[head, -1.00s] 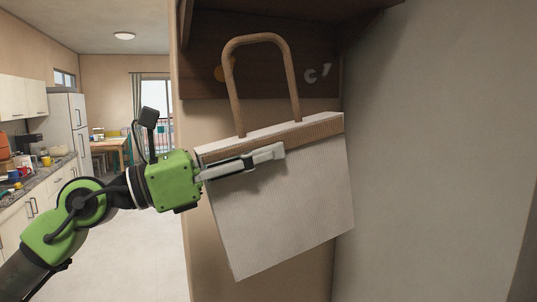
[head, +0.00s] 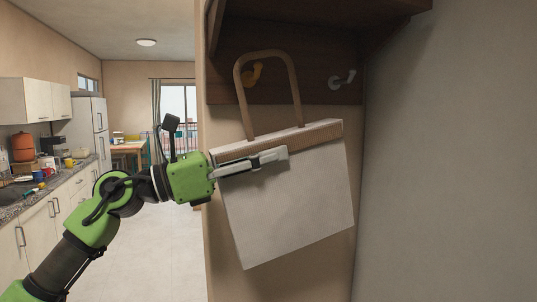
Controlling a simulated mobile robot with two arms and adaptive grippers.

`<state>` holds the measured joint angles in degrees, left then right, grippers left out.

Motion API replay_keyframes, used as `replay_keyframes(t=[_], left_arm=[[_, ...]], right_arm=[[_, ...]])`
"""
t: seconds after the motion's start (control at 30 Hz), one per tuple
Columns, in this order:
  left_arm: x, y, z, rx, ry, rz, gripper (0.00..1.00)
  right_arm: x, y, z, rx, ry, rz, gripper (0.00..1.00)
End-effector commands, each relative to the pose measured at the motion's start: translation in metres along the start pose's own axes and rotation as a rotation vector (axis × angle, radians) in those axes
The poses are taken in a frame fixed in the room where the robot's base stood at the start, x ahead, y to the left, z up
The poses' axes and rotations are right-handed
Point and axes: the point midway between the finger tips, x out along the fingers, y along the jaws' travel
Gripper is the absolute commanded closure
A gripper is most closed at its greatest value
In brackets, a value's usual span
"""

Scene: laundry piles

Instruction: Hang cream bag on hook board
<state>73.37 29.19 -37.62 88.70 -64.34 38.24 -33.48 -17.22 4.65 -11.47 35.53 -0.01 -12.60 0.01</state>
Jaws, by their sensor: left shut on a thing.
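The cream bag (head: 290,195) hangs tilted from my left gripper (head: 280,156), which is shut on its upper edge near the brown band. Its brown looped handle (head: 296,90) stands up above the bag, in front of the hook board in this view. The dark wooden hook board (head: 310,84) is on the wall behind. It carries a yellow hook (head: 253,73), seen through the handle loop, and a grey-white hook (head: 341,79) to the right of the handle. I cannot tell how far the handle is from the yellow hook. My right gripper is not in view.
A dark wooden shelf (head: 330,17) juts out above the hooks. A plain grey wall (head: 450,150) closes off the right side. At the left, a kitchen counter (head: 50,192) with several items runs back to a fridge (head: 88,125); open floor lies between.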

Motion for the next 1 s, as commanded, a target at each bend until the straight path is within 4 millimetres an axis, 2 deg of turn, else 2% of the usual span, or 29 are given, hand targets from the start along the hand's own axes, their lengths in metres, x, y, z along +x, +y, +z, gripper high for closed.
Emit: replay_keyframes(t=[0.5, 1.0], left_arm=[[0.0, 0.031, -0.001, -0.002, -0.003, -0.001, 1.0], [-0.004, 0.043, -0.018, 0.0, -0.003, -0.001, 1.0]], right_arm=[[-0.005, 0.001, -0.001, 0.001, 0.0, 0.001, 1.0], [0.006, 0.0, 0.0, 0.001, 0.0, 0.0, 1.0]])
